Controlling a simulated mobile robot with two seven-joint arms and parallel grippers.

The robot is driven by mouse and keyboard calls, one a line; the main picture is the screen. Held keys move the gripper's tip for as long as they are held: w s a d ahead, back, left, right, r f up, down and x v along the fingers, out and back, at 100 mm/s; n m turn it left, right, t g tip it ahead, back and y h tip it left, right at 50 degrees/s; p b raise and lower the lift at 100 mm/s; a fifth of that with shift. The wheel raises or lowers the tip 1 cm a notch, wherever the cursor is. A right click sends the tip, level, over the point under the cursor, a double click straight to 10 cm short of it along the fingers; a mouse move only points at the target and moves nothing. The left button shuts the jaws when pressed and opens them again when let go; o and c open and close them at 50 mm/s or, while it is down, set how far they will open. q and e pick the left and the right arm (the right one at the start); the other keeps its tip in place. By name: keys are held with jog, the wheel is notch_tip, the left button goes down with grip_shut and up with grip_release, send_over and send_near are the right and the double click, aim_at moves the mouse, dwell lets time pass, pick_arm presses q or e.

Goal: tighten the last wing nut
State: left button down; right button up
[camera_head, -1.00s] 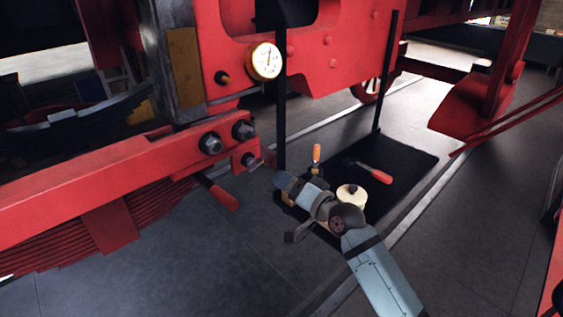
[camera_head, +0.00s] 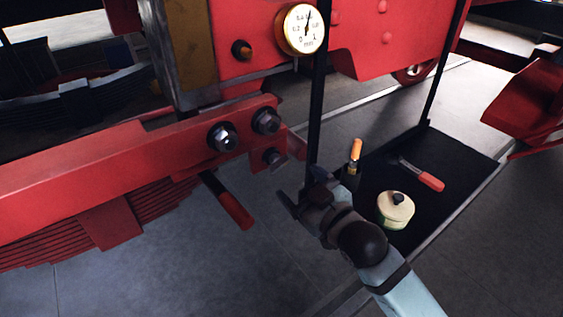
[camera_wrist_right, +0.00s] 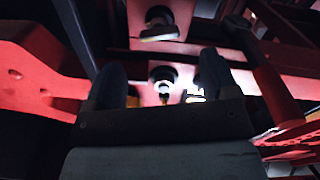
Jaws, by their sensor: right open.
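I cannot pick out a wing nut for certain. Three dark bolt ends with nuts, the upper ones (camera_head: 222,137) and (camera_head: 266,121) and a lower one (camera_head: 273,157), show on the red beam (camera_head: 90,172) in the head view. My right gripper (camera_head: 298,191) is open and empty, below and right of the lower nut, apart from it in the picture. In the right wrist view its two fingers (camera_wrist_right: 162,82) stand apart. My left gripper is not in view.
A black hanging tray (camera_head: 455,160) holds a cream pot (camera_head: 395,211), a red-handled tool (camera_head: 424,178) and an orange-handled tool (camera_head: 355,152). A thin black post stands close to my right gripper. A red handle (camera_head: 235,211) hangs below the beam. A dial gauge (camera_head: 302,29) sits above.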

aim_at(282, 167)
jog(key=x, duration=0.7)
jog(key=shift+w+a, duration=0.15)
jog(key=shift+w, duration=0.25)
jog(key=shift+c, duration=0.4)
jog(key=c, duration=0.8)
jog(key=m+p, duration=0.1)
jog(key=p, duration=0.1)
jog(key=m+p, duration=0.1)
jog(key=p, duration=0.1)
jog(key=shift+r, duration=0.25)
jog(key=shift+c, duration=0.2)
jog(key=shift+f+m+p, duration=0.25)
jog(key=shift+m+p, duration=0.05)
jog(key=shift+m, duration=0.5)
jog(key=o, duration=0.9)
